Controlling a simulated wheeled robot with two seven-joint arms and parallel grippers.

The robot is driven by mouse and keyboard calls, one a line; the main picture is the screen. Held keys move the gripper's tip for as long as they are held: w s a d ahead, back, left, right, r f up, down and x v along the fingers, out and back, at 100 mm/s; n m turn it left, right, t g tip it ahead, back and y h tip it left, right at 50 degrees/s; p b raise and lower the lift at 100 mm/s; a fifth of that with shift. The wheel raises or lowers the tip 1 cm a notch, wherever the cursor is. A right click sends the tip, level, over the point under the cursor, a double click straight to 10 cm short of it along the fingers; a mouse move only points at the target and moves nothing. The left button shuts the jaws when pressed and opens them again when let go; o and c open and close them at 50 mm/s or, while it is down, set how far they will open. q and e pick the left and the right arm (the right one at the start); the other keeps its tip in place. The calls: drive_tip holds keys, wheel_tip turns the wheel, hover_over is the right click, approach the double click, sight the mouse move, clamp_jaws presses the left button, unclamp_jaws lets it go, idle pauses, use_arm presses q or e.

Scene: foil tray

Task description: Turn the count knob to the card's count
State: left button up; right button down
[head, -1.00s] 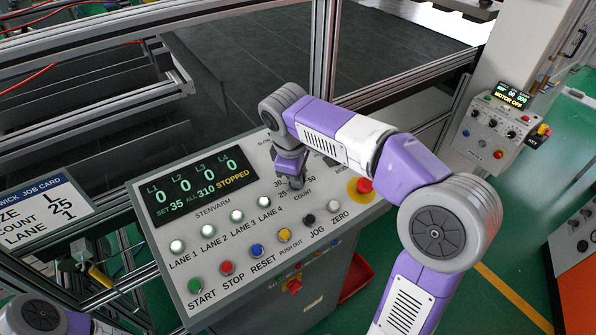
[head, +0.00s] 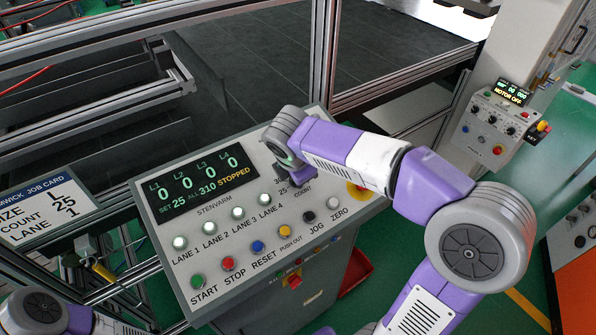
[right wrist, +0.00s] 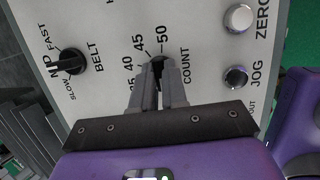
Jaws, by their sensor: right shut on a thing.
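The control panel's display (head: 203,179) reads SET 25, ALL 310 and STOPPED, with zeros for all lanes. Marks 40, 45 and 50 show around the knob. In the head view my right arm hides most of the knob. My left gripper is out of view; only part of my left arm shows at the bottom left.
The belt knob (right wrist: 69,62) is beside the count knob. The zero button (right wrist: 238,18) and jog button (right wrist: 236,76) are on its other side. A yellow-ringed red stop button on the panel is mostly hidden behind my right arm in the head view.

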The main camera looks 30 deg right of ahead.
drive_tip(key=shift+n, duration=0.8)
drive_tip(key=shift+t, duration=0.3)
drive_tip(key=c, duration=1.2)
unclamp_jaws()
drive_tip(key=shift+o, duration=0.2)
drive_tip(key=v, duration=0.7)
drive_tip(key=shift+r, duration=0.3)
